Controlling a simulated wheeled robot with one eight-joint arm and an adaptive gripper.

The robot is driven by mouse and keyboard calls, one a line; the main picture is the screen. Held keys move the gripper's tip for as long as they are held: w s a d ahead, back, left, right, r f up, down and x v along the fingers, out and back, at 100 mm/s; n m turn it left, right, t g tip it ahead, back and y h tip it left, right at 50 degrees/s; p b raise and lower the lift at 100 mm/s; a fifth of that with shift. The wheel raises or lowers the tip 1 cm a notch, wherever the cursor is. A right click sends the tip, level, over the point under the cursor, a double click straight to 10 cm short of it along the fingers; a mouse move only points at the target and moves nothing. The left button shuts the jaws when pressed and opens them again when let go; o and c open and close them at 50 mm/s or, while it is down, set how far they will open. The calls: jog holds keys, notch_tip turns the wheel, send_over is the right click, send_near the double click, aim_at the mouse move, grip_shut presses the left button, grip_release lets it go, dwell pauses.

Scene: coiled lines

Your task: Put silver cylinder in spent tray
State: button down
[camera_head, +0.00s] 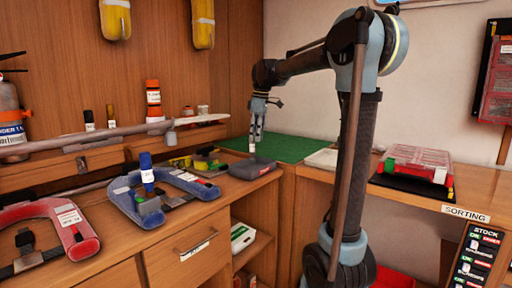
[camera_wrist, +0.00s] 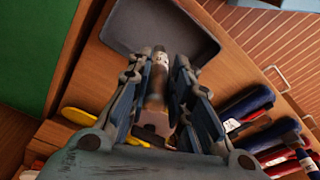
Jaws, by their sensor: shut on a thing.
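My gripper (camera_head: 256,134) hangs down above the worktop near the corner of the bench. It is shut on the silver cylinder (camera_wrist: 157,76), which lies between the two fingers in the wrist view. The cylinder's lower end (camera_head: 252,148) shows just below the fingers in the head view. A shallow dark grey tray (camera_head: 262,170) is below the gripper at the bench edge. In the wrist view the tray (camera_wrist: 208,32) lies beyond the cylinder's tip, with a bare floor. I cannot read a label that names it as the spent tray.
A green mat (camera_head: 290,148) lies behind the gripper. A pale tray (camera_head: 322,158) and a red-lidded case (camera_head: 418,157) are to the right. A long grey rod (camera_head: 85,138) runs along the back left.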

jog(key=shift+f, duration=2.05)
jog(key=c, duration=1.4)
grip_release()
jog(key=shift+c, duration=0.2)
notch_tip(320, 180, up, 12)
jog(key=d, duration=0.1)
jog(key=shift+s+d, duration=0.15)
jog(key=shift+d, duration=0.1)
